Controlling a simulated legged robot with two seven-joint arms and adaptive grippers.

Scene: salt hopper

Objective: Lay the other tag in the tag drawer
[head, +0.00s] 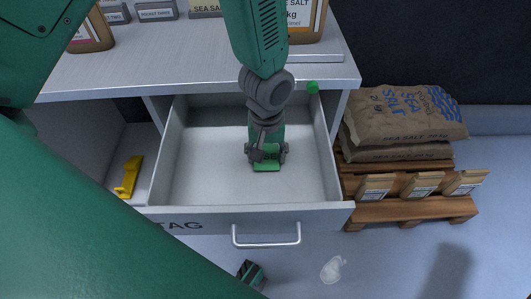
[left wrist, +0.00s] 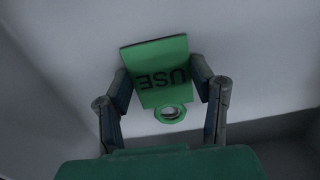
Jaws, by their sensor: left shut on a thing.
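The tag drawer (head: 210,165) is pulled open below the counter, with part of "TAG" readable on its front. My left gripper (head: 266,155) reaches down inside it from above. It is shut on a green tag (head: 266,166), near the middle of the drawer. In the left wrist view the tag (left wrist: 160,70) shows the word "USE" upside down and a ringed hole at its near end. The fingers of the left gripper (left wrist: 162,95) stand at both sides of it. I cannot tell whether the tag touches the drawer floor.
The drawer floor around the tag is bare. A silver handle (head: 267,236) is on the drawer front. A yellow tool (head: 128,177) lies in the compartment to the left. Salt sacks (head: 405,113) lie on a wooden pallet (head: 410,209) at right. A green knob (head: 313,87) sits near the counter edge.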

